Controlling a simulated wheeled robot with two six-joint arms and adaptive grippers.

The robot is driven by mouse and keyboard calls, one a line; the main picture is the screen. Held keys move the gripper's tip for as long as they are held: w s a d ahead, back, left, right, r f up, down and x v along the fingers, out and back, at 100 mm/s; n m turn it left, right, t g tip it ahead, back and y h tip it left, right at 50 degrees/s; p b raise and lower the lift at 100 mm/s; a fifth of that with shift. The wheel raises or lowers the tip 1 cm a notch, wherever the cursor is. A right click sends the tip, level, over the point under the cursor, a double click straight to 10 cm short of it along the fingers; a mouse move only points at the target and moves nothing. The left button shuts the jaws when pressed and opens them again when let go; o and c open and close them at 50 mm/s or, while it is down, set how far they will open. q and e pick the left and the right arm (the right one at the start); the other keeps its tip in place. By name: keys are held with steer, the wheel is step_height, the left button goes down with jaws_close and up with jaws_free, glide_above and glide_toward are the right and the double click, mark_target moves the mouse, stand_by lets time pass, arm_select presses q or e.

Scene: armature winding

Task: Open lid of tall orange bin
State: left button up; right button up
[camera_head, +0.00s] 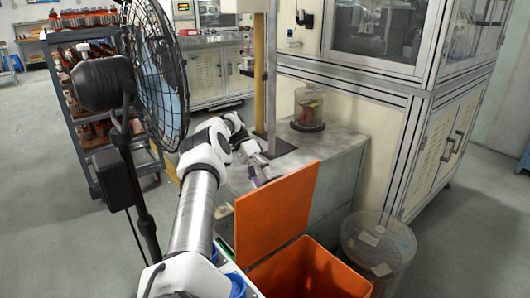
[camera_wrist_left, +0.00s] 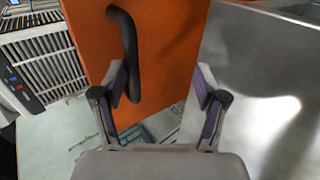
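The tall orange bin (camera_head: 315,272) stands at the bottom of the head view, its inside visible from above. Its orange lid (camera_head: 275,212) is raised and stands steeply tilted at the bin's left-hand edge. In the left wrist view the lid (camera_wrist_left: 165,50) fills the upper middle, with a curved black handle (camera_wrist_left: 127,50) on its face. My left gripper (camera_head: 262,176) is at the lid's far side in the head view. In the wrist view its fingers (camera_wrist_left: 160,95) are spread, with the handle's lower end close to the left finger; contact is unclear. My right gripper is out of view.
A clear round bin (camera_head: 378,245) stands right of the orange bin. A metal worktable (camera_head: 335,165) with a glass jar (camera_head: 308,107) lies behind the lid. A black standing fan (camera_head: 160,75) is left of my arm. A shelf rack (camera_head: 80,90) stands farther back left.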

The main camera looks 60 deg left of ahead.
arm_select(q)
steer(key=shift+d+r, duration=0.2)
steer(key=shift+c, duration=0.6)
